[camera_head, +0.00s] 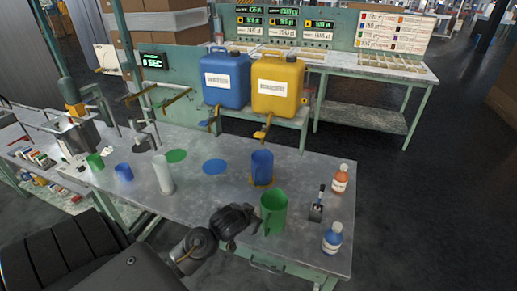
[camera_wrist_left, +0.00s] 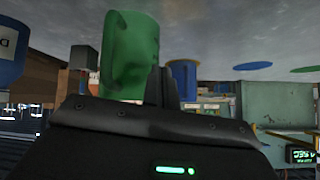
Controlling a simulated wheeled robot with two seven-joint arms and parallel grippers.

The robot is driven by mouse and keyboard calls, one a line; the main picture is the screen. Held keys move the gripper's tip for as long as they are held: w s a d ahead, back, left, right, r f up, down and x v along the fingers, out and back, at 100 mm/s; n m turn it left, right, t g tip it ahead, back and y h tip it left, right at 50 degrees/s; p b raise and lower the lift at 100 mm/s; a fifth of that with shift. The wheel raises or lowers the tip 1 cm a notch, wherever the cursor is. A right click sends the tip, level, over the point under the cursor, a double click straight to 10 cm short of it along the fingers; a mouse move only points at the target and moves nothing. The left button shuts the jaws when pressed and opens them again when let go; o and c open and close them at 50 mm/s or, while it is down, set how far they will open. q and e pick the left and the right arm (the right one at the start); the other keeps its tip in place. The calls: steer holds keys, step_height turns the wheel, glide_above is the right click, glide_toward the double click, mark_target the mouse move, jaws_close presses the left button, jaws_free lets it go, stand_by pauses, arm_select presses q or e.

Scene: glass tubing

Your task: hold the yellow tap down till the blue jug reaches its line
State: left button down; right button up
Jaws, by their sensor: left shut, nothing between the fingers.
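The yellow tap (camera_head: 263,129) hangs at the front of the yellow container (camera_head: 278,84), above the workbench's back edge. The blue jug (camera_head: 262,165) stands upright on a yellow disc (camera_head: 264,184), below and in front of the tap. I cannot make out its line or its liquid level. My left gripper (camera_head: 243,215) is shut and empty, low over the front of the bench, close to the left of a green jug (camera_head: 273,208) and well short of the tap. In the left wrist view, which looks upside down, the green jug (camera_wrist_left: 130,55) and blue jug (camera_wrist_left: 185,80) show beyond the gripper.
A blue container (camera_head: 226,80) with its own tap stands left of the yellow one. Orange (camera_head: 340,178) and blue (camera_head: 332,238) bottles stand at the right. A pale cylinder (camera_head: 162,173) stands left of my gripper. Green and blue discs lie bare on the bench.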

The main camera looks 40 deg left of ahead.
arm_select(q)
steer(key=w+a+r+n+t+y, duration=0.1)
steer(key=w+a+r+t, duration=0.1)
steer(key=r, duration=0.6)
steer(key=w+a+r+n+t, duration=0.1)
steer(key=w+a+r, duration=0.4)
steer(key=r, duration=0.3)
steer(key=w+a+r+n+t+y+p, duration=0.1)
steer(key=w+a+r+t, duration=0.1)
steer(key=r, duration=0.6)
steer(key=shift+w+a+t+y, duration=0.3)
steer(key=shift+w+a, duration=0.4)
steer(key=shift+w, duration=0.1)
steer(key=shift+w, duration=0.1)
steer(key=p, duration=0.2)
glide_above(262, 132)
steer(key=s+d, duration=0.1)
steer(key=s, duration=0.3)
step_height(262, 132, down, 2)
step_height(262, 132, down, 4)
steer(key=shift+w+f+p, duration=0.15)
steer(key=shift+f+p, duration=0.05)
steer(key=shift+p, duration=0.6)
